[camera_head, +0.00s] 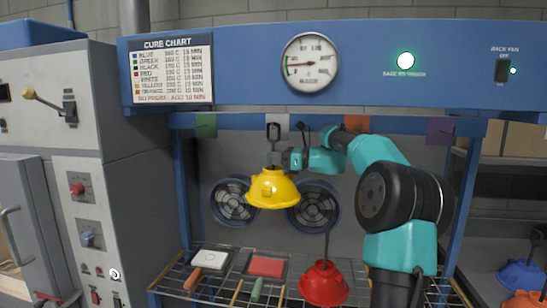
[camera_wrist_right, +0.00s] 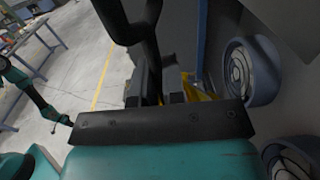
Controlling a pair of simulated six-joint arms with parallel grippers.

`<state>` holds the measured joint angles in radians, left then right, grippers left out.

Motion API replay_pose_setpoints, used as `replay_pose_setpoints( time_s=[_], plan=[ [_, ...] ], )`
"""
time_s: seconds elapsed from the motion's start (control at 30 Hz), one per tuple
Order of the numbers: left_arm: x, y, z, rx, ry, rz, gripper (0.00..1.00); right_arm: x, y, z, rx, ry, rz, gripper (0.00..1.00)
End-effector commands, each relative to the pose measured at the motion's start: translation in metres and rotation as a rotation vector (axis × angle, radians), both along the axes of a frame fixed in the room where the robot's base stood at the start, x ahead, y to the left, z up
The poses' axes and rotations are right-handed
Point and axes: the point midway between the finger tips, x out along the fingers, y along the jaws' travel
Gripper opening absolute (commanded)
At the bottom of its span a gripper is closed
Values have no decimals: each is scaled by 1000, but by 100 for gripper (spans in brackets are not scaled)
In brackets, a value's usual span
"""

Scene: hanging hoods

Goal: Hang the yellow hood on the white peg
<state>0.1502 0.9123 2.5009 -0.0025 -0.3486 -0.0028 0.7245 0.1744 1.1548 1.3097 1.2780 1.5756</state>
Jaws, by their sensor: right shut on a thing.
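The yellow hood (camera_head: 273,190) is a dome with a wide brim and a dark stem on top, upright in the air in front of the rack's back panel. My right gripper (camera_head: 284,160) is shut on its stem, just above the dome. A dark loop (camera_head: 273,131) tops the stem, in front of the white tag (camera_head: 283,123). The white peg itself is hidden or too small to make out, and I cannot tell whether the loop touches it. In the right wrist view, a yellow part of the hood (camera_wrist_right: 200,90) shows behind the gripper. My left gripper (camera_wrist_right: 67,120) is small there.
A red hood (camera_head: 324,285) with an upright stem stands on the wire shelf (camera_head: 230,287). Green (camera_head: 206,125), orange (camera_head: 356,123) and purple (camera_head: 440,131) tags line the upper beam. Two fans (camera_head: 233,202) are behind the yellow hood. Blue and orange hoods lie at far right.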

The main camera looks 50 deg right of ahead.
Motion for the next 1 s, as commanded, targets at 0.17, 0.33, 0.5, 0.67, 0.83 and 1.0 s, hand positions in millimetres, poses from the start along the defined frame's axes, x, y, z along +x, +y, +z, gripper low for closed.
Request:
replay_pose_setpoints(
  time_s=[0.17, 0.33, 0.5, 0.67, 0.83, 1.0],
  plan=[
    [0, 0, 0, 0, 0, 0, 36, 0, 0, -2, 0, -1, 0, 0],
    [0, 0, 0, 0, 0, 0, 36, 0, 0, -3, -1, -2, 0, 0],
    [0, 0, 0, 0, 0, 0, 36, 0, 0, -3, -1, -2, 0, 15],
    [0, 0, 0, 0, 0, 0, 36, 0, 0, -3, 0, -1, 0, 30],
    [0, 0, 0, 0, 0, 0, 36, 0, 0, -3, -1, 0, 0, 40],
    [0, 0, 0, 0, 0, 0, 36, 0, 0, -4, 0, 0, 0, 40]
  ],
)
